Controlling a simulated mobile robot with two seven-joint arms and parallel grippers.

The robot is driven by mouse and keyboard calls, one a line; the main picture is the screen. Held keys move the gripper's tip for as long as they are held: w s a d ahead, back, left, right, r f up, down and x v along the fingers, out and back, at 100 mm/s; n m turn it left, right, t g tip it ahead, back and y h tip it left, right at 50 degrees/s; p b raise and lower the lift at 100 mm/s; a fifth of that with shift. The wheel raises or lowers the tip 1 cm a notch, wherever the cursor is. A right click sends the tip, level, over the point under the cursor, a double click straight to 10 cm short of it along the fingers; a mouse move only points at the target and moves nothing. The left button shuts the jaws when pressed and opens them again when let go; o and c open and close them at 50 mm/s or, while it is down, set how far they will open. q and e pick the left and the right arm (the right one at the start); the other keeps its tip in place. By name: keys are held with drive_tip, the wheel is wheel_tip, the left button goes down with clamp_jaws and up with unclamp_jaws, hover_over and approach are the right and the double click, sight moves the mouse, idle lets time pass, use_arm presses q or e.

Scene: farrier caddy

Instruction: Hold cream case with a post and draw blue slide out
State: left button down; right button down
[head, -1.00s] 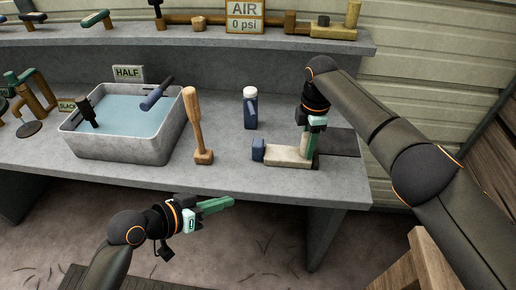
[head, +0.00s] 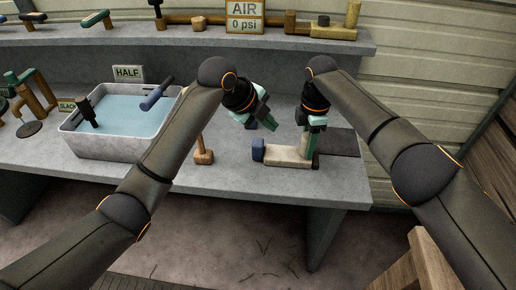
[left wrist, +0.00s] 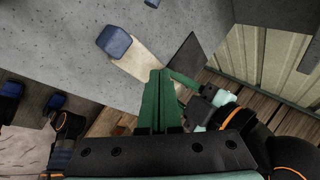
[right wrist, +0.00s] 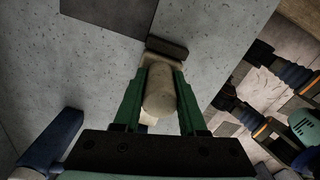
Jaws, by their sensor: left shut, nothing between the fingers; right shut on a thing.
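The cream case (head: 288,155) lies flat on the grey bench, with the blue slide's block (head: 258,149) at its left end. Both also show in the left wrist view, the blue block (left wrist: 114,40) at one end of the cream case (left wrist: 139,60). My right gripper (head: 311,148) is shut on the case's post (right wrist: 160,92), which stands between its green fingers in the right wrist view. My left gripper (head: 267,122) is shut and empty, above the bench and apart from the block. In its wrist view its fingertips (left wrist: 158,76) hide part of the case.
A dark mat (head: 340,143) lies right of the case. A wooden mallet (head: 203,156) is partly covered by my left arm. A water tub (head: 120,147) stands to the left.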

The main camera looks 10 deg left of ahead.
sight(274, 148)
drive_tip(key=shift+s+f, duration=0.1)
drive_tip(key=shift+f, duration=0.1)
use_arm(q)
drive_tip(key=shift+m+y, duration=0.3)
drive_tip(key=shift+m, duration=0.4)
drive_tip(key=shift+w+f, duration=0.2)
drive_tip(key=shift+f, duration=1.75)
drive_tip(key=shift+w+f, duration=0.15)
drive_tip(key=shift+f, duration=1.75)
drive_tip(key=shift+a, duration=0.1)
drive_tip(key=shift+a, duration=2.35)
use_arm(e)
drive_tip(key=shift+d, duration=0.1)
use_arm(q)
drive_tip(key=shift+d, duration=0.2)
drive_tip(key=shift+r, duration=0.1)
